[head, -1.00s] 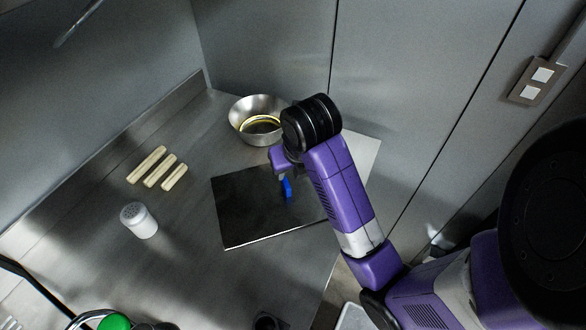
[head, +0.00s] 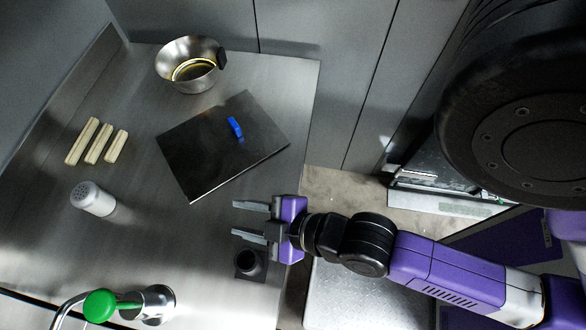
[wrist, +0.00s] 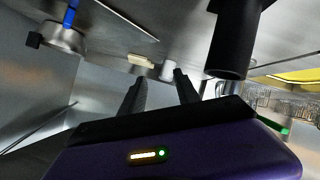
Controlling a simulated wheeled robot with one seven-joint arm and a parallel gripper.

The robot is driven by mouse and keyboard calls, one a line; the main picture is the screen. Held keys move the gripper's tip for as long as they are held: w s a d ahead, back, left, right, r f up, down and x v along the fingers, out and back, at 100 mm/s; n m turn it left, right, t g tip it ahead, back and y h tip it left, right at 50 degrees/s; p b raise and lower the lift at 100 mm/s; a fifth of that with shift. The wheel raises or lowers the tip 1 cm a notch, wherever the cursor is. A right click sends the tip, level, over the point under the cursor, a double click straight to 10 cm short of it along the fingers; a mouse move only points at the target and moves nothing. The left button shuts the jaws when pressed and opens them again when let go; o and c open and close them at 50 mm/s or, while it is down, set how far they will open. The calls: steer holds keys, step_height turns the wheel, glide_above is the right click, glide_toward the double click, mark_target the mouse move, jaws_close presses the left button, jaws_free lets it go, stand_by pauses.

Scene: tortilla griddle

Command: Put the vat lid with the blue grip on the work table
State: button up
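The vat lid (head: 205,155) is a dark, flat square plate. It lies on the steel work table (head: 145,210), turned at an angle. Its blue grip (head: 235,128) stands up from the plate, and the grip also shows at the top left of the wrist view (wrist: 71,13). My gripper (head: 242,220) is below and to the right of the lid in the head view, apart from it, near the table's right edge. Its two fingers (wrist: 160,82) are spread with nothing between them.
A dark cylindrical holder (head: 250,264) is close beside my gripper; it looms in the wrist view (wrist: 231,45). A metal bowl (head: 187,72), three pale sticks (head: 92,142), a white shaker (head: 92,198) and a green-topped faucet (head: 100,305) stand around the table.

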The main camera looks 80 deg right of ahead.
steer(key=s+d+r+m+t+y, duration=0.1)
steer(key=s+r+m+t, duration=0.1)
steer(key=s+r+m, duration=0.2)
steer(key=s+r, duration=0.3)
steer(key=s, duration=0.2)
steer(key=shift+d+m+y, duration=0.3)
steer(key=shift+d+y, duration=0.05)
steer(key=shift+y, duration=0.05)
steer(key=shift+s+f, duration=0.1)
